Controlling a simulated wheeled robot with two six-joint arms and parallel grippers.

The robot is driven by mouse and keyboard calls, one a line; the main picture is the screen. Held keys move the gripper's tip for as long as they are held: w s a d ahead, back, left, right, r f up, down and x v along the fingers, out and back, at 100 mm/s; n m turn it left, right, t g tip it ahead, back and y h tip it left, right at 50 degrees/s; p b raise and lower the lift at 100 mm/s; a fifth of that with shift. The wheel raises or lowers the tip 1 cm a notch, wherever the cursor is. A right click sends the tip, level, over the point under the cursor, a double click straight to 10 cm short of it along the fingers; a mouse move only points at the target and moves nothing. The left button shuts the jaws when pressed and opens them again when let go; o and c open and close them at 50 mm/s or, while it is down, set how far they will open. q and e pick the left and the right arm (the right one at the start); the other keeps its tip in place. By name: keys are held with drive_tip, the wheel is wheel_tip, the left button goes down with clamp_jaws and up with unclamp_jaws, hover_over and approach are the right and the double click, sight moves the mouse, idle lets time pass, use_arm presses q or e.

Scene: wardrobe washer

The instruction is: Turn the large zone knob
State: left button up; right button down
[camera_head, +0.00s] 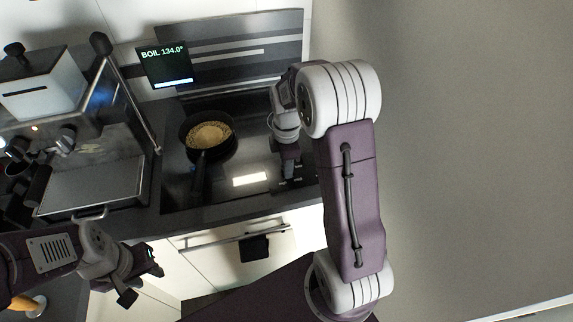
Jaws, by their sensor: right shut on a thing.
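The black cooktop (222,188) is at the centre, with its control area at the front right. My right gripper (290,174) reaches down over that area and is shut on what seems to be the large zone knob. The gripper and arm hide the knob, so its angle cannot be told. My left gripper (143,278) is open and empty, low at the left, in front of the counter and away from the cooktop.
A dark pan (202,161) with tan food sits on the cooktop, its handle towards the front. A display (164,64) behind it reads "BOIL 134.0°". A coffee machine (95,185) stands left. A dark cloth (254,247) hangs on the rail below. Open floor lies right.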

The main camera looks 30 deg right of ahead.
drive_tip(key=shift+r+m+p, duration=0.25)
drive_tip(key=shift+m+p, duration=0.55)
drive_tip(key=shift+m, duration=0.4)
drive_tip(key=m+p, duration=0.2)
drive_tip(key=m, duration=0.1)
drive_tip(key=shift+m, duration=0.3)
drive_tip(key=m+p, duration=0.1)
drive_tip(key=m, duration=0.2)
drive_tip(key=shift+m, duration=0.4)
drive_tip(key=m+p, duration=0.2)
drive_tip(key=m, duration=0.1)
drive_tip(key=shift+w, duration=0.1)
drive_tip(key=m+p, duration=0.1)
drive_tip(key=m, duration=0.3)
drive_tip(key=shift+d, duration=0.1)
drive_tip(key=m+p, duration=0.1)
drive_tip(key=m, duration=0.2)
drive_tip(key=shift+m, duration=0.4)
drive_tip(key=m+p, duration=0.1)
drive_tip(key=m, duration=0.2)
drive_tip(key=shift+m, duration=1.9)
drive_tip(key=shift+f, duration=0.1)
